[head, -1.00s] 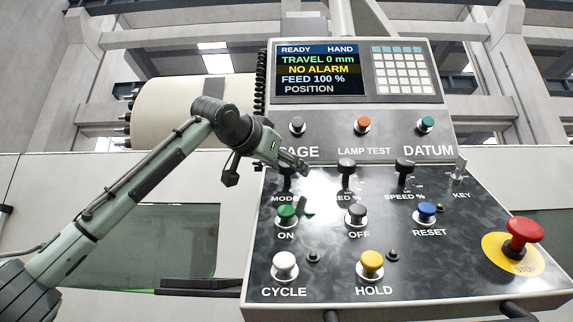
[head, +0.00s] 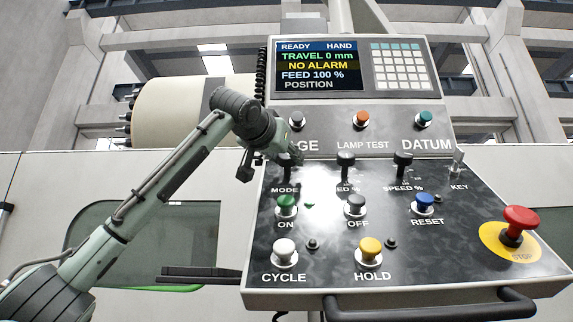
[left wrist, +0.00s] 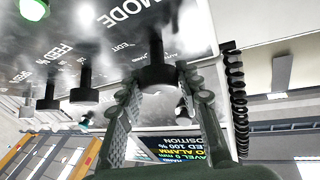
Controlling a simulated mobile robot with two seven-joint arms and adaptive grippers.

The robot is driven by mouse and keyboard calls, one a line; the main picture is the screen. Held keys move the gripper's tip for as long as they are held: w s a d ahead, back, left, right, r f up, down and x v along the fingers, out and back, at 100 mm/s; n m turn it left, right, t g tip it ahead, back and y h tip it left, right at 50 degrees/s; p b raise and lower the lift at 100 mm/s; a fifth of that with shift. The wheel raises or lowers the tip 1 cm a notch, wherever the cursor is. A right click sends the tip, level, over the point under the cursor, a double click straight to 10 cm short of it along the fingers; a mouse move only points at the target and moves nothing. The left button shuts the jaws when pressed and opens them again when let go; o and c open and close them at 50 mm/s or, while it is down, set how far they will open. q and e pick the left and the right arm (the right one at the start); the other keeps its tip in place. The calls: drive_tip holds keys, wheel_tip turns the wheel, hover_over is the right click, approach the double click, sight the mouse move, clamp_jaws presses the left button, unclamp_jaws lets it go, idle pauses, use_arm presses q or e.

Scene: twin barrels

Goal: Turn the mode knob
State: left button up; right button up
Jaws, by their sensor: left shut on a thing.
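The black mode knob (head: 286,173) stands on the sloping panel above the "MODE" label, at the left of the knob row. In the head view my left gripper (head: 291,159) comes down over it from the upper left and partly hides it. In the left wrist view the mode knob (left wrist: 156,72) shows its round black cap between the fingertips of my left gripper (left wrist: 157,84). The fingers are closed on the cap, one on each side. Where the knob's pointer stands is too small to tell. My right gripper is in neither view.
The feed knob (head: 346,162) and speed knob (head: 403,163) stand to the right in the same row. The green ON button (head: 286,203) is just below, and the grey GAGE button (head: 297,120) just above. The red stop button (head: 520,219) is far right.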

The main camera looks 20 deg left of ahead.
use_arm(q)
drive_tip(key=n+y, duration=0.1)
drive_tip(key=n, duration=0.1)
drive_tip(key=n+y+b, duration=0.1)
drive_tip(key=n+y, duration=0.1)
drive_tip(key=shift+d+f, duration=0.15)
drive_tip(key=shift+f, duration=0.05)
drive_tip(key=n+y, duration=0.2)
drive_tip(key=shift+r+n, duration=0.1)
drive_tip(key=shift+n, duration=0.3)
drive_tip(key=shift+n+g+y, duration=0.3)
drive_tip(key=shift+n+y, duration=0.4)
drive_tip(key=n+g+y, duration=0.1)
drive_tip(key=n+y, duration=0.1)
drive_tip(key=n, duration=0.1)
drive_tip(key=shift+r, duration=0.1)
drive_tip(key=shift+n+g+y+p, duration=0.55)
drive_tip(key=shift+n+y, duration=0.45)
drive_tip(key=shift+n, duration=0.3)
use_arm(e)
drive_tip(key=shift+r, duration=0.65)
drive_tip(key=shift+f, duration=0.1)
